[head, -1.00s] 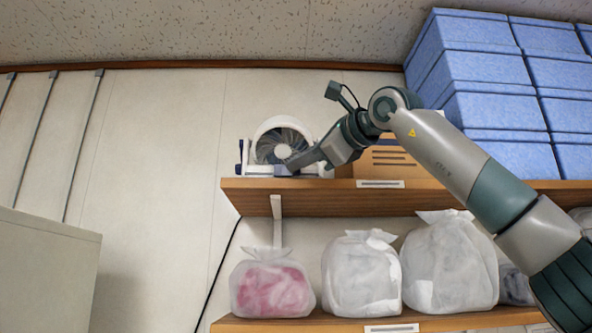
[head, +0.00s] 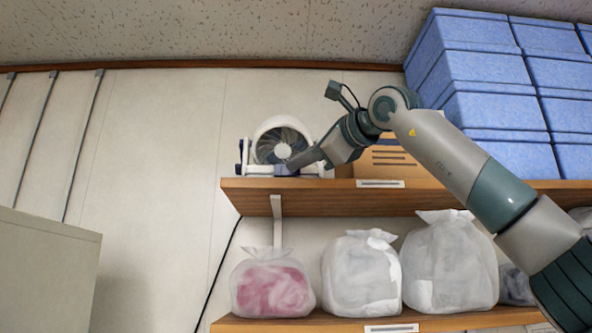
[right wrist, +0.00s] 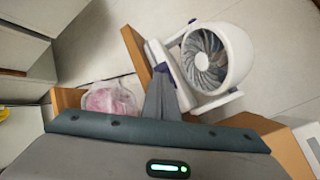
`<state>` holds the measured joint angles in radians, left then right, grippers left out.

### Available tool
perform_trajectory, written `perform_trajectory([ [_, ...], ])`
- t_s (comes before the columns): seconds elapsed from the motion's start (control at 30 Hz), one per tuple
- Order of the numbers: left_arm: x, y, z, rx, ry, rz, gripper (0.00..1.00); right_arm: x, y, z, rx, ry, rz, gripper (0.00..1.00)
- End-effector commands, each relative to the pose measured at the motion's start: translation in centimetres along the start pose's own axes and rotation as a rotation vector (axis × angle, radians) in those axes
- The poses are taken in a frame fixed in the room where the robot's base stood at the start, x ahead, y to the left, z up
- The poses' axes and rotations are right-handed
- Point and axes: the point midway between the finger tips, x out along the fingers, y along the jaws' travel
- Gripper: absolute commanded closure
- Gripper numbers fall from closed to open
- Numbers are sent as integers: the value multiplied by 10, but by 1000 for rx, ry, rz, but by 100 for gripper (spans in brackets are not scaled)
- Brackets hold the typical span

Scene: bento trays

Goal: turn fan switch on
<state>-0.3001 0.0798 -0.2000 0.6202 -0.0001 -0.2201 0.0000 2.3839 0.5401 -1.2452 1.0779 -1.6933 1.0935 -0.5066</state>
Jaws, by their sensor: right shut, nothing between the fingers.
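The fan (head: 282,143) is white and round with a grey grille and stands on the left end of the upper wooden shelf. It also shows in the right wrist view (right wrist: 216,58), on its white base, with dark blue parts at the base. My right gripper (head: 288,169) is shut and empty, its tip at the front of the fan's base. In the right wrist view its fingers (right wrist: 162,72) end beside a dark blue part of the base. I cannot tell whether they touch it. The switch itself is not clearly visible. My left gripper is not in view.
A cardboard box (head: 385,160) stands right of the fan, behind my right arm. Blue boxes (head: 490,90) are stacked at the right. The lower shelf (head: 300,325) holds several white bags, one with pink contents (head: 272,288).

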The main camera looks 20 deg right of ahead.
Motion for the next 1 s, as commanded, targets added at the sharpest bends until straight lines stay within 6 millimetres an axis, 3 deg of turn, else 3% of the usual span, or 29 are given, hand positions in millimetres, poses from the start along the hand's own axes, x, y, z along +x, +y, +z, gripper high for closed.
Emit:
perform_trajectory([
  [1.0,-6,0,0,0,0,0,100,6,-4,-4,0,0,0,100],
])
